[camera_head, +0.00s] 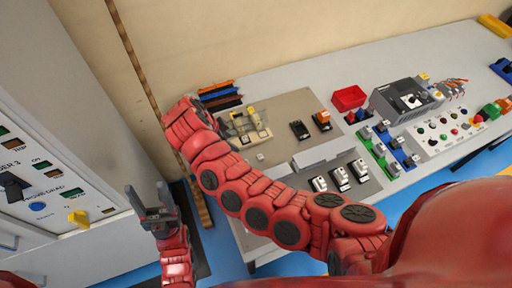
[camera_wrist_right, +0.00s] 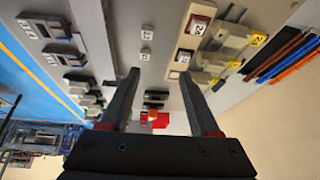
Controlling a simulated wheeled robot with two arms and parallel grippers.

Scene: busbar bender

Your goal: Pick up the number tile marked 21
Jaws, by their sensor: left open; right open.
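In the right wrist view, a square number tile (camera_wrist_right: 198,25) with a dark frame and white face sits on a beige block; its mark looks like a two-digit number starting with 2, too blurred to read surely. A smaller tile (camera_wrist_right: 183,57) sits on the same block nearer the fingers. Two small white tiles (camera_wrist_right: 147,35) lie on the grey board. My left gripper (camera_head: 150,205) is open and empty beside the grey cabinet.
The beige tile fixture (camera_head: 247,130) stands on the board, beside dark and orange bars (camera_head: 220,95). Black and orange switches (camera_head: 312,125), a red bin (camera_head: 348,98) and white-topped breakers (camera_head: 340,178) are further right. The cabinet (camera_head: 50,170) stands at left.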

